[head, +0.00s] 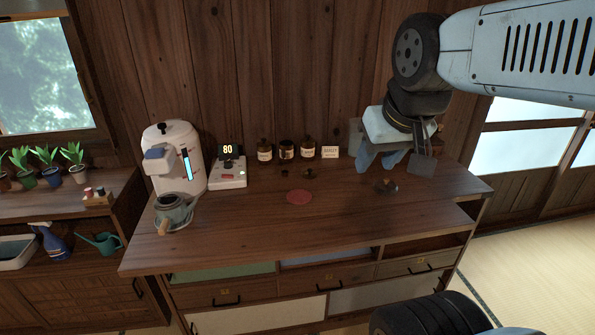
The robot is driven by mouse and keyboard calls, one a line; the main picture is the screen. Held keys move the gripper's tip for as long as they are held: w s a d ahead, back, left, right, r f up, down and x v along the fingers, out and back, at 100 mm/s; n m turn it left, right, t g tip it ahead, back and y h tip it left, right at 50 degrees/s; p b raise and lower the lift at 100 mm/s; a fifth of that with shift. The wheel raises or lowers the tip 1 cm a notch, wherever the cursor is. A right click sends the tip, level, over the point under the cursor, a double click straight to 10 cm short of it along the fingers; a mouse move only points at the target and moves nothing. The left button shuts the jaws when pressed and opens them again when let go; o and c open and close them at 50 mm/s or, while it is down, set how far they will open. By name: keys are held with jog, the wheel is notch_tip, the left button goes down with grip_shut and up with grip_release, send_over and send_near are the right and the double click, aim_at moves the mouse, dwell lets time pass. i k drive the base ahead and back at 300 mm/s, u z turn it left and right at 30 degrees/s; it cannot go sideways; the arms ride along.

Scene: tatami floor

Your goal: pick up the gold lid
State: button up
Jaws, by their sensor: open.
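I cannot make out a clearly gold lid in the head view. Two small dark brownish round pieces lie on the wooden counter in front of the jars, a left piece (285,171) and a right piece (309,173); either could be a lid. A dark, flattish round thing (386,186) lies on the counter just below my gripper (378,163); its material is unclear. My gripper points down over the right part of the counter with its blue fingers apart and nothing seen between them. It is well to the right of the two small pieces.
A red disc (299,197) lies mid-counter. The front is clear. Plants (76,160) stand left.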

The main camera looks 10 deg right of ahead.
aim_at(310, 174)
jog(key=i, duration=0.85)
jog(key=z, duration=0.05)
